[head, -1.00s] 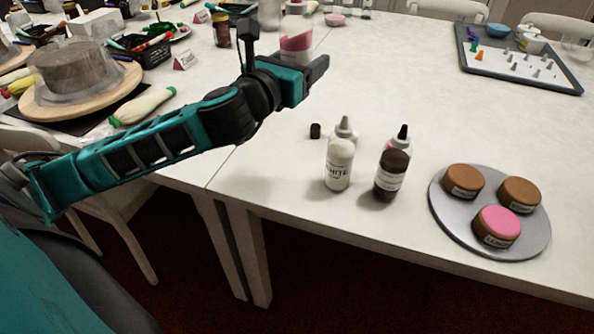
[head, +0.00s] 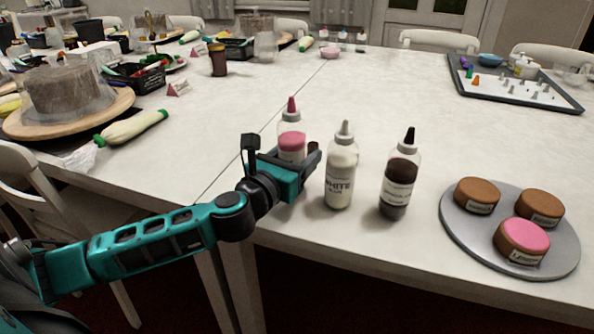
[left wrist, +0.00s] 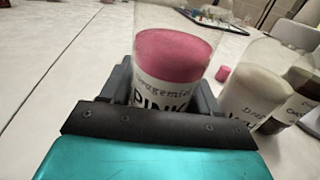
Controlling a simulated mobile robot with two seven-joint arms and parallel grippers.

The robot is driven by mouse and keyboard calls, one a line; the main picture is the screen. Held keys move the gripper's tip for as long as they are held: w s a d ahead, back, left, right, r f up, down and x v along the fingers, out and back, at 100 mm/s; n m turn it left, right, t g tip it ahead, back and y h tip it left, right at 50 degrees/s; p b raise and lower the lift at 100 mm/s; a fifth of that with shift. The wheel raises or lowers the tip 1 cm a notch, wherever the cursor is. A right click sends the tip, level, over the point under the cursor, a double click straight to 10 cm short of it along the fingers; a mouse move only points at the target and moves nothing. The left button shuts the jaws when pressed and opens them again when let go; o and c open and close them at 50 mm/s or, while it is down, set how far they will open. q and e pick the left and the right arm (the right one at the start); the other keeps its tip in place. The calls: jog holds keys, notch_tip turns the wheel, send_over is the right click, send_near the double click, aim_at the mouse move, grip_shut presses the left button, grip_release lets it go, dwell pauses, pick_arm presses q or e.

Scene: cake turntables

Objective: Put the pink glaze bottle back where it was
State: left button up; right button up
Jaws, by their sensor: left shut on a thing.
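The pink glaze bottle (head: 291,138) is clear with pink glaze inside and a dark pink nozzle. My left gripper (head: 300,168) is shut on it and holds it upright, left of the white bottle (head: 341,168). In the left wrist view the pink bottle (left wrist: 172,65) stands between the jaws with its "PINK" label partly hidden. I cannot tell whether its base touches the table. The chocolate bottle (head: 400,178) stands right of the white one. The right gripper is not in view.
A grey round board (head: 462,238) with three small cakes, one pink-topped, lies at the right. A tray (head: 560,100) with piping nozzles is at the back right. A wrapped cake on a turntable (head: 110,118) is at the left. The table behind the bottles is clear.

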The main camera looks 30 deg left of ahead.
pick_arm(q)
jog(key=shift+f+b, duration=0.3)
jog(key=shift+f, duration=0.65)
jog(key=o, duration=0.3)
jog(key=shift+f, duration=0.2)
jog(key=o, duration=0.5)
jog(key=shift+r, duration=0.1)
jog(key=shift+r, duration=0.1)
jog(key=s, duration=0.3)
jog(key=s+p, duration=0.1)
jog(key=s, duration=0.6)
jog(key=shift+s+d, duration=0.2)
jog(key=shift+d, duration=0.05)
jog(key=shift+s+p, duration=0.3)
jog(key=shift+s, duration=0.5)
